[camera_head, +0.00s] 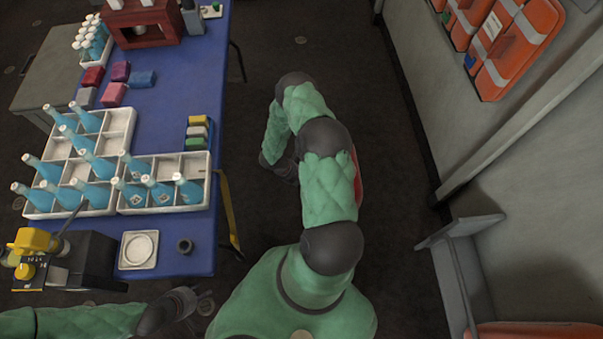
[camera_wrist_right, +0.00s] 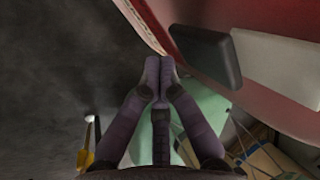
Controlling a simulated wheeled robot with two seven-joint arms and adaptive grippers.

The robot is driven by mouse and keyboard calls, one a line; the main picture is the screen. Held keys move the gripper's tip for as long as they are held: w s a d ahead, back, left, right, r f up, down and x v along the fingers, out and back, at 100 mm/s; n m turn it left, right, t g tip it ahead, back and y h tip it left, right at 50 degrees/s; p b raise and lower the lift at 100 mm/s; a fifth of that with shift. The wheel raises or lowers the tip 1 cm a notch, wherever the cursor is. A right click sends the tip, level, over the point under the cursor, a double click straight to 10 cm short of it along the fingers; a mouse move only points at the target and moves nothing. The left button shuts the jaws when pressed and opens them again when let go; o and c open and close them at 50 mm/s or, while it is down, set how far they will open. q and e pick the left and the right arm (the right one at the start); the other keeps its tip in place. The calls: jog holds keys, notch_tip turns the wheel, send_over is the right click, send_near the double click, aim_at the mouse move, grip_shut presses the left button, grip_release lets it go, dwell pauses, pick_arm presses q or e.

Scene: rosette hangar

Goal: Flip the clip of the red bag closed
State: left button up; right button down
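A red surface, seemingly the red bag (camera_wrist_right: 190,12), fills the upper right of the right wrist view, with a pale edge strip, a black block (camera_wrist_right: 205,55) and a white panel. In the head view only a sliver of red (camera_head: 358,180) shows beside my right arm, which hides the rest. My right gripper (camera_wrist_right: 160,68) has its fingers together, tips close to the pale edge; I see nothing between them and cannot tell whether they touch it. I cannot make out the clip. My left gripper (camera_head: 206,299) seems open and empty, low in the head view.
A blue table (camera_head: 180,110) at left bears white crates (camera_head: 195,160) of blue bottles, coloured blocks, a white dish tray (camera_head: 138,264) and a yellow-black device (camera_head: 85,262). Orange-red cases (camera_head: 515,45) hang on the right wall. Dark floor (camera_head: 400,270) is open right of my arm.

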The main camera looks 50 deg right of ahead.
jog(key=v, duration=1.2)
dwell(0.6)
